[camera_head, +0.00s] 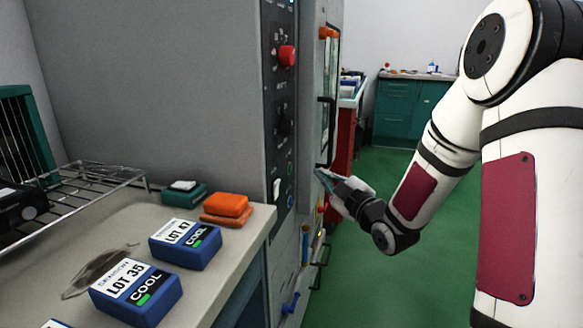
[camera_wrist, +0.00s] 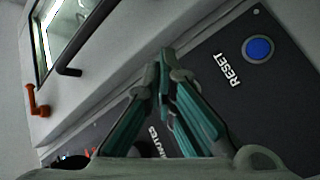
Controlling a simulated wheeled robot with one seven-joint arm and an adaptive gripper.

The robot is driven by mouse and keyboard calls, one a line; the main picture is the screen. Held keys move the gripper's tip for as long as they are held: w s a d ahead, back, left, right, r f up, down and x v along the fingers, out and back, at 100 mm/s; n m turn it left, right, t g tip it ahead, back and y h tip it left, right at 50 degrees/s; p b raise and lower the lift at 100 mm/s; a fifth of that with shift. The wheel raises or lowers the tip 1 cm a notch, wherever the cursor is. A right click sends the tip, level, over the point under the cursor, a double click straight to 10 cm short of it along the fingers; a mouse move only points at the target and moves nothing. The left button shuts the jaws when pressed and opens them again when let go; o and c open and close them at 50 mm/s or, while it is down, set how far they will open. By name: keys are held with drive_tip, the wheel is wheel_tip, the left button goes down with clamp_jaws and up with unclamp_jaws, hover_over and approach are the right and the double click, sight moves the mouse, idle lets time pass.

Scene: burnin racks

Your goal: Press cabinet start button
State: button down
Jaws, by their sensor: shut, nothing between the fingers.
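The grey cabinet (camera_head: 150,60) has a dark control panel (camera_head: 279,120) on its narrow front. A small green button (camera_head: 290,168) sits low on the panel, with a blue button (camera_head: 290,200) below it; their labels are too small to read in the head view. My gripper (camera_head: 322,175) is shut and empty in front of the panel, to the right of these buttons. In the wrist view, my gripper's closed fingertips (camera_wrist: 166,58) point at the panel, left of a blue button (camera_wrist: 258,49) marked RESET. No green button shows there; the fingers cover part of the panel.
A large red knob (camera_head: 287,55) is higher on the panel. A cabinet door with a black handle (camera_wrist: 72,40) and an orange latch (camera_wrist: 37,103) is beside the panel. A bench with blue lot boxes (camera_head: 186,243) stands left. Green floor is open at right.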

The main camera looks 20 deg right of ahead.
drive_tip(key=shift+w+a+b, duration=0.25)
drive_tip(key=shift+w+a, duration=0.4)
drive_tip(key=shift+a, duration=0.25)
drive_tip(key=shift+w+a+b, duration=0.25)
drive_tip(key=shift+w+a, duration=0.35)
drive_tip(key=shift+a, duration=0.3)
drive_tip(key=shift+a, duration=0.1)
drive_tip(key=shift+w+a+b, duration=0.2)
drive_tip(key=shift+w+b, duration=0.05)
drive_tip(key=shift+b, duration=0.25)
drive_tip(key=shift+w+a+b, duration=0.25)
drive_tip(key=shift+a+b, duration=0.15)
idle(0.6)
idle(0.4)
drive_tip(key=shift+s+d+b, duration=0.4)
drive_tip(key=shift+s+d, duration=0.1)
drive_tip(key=shift+d, duration=0.2)
drive_tip(key=shift+s+d+b, duration=0.35)
drive_tip(key=shift+s+d, duration=0.4)
drive_tip(key=shift+d, duration=0.3)
drive_tip(key=shift+s+d+b, duration=0.3)
drive_tip(key=shift+s+d, duration=0.45)
drive_tip(key=shift+d, duration=0.25)
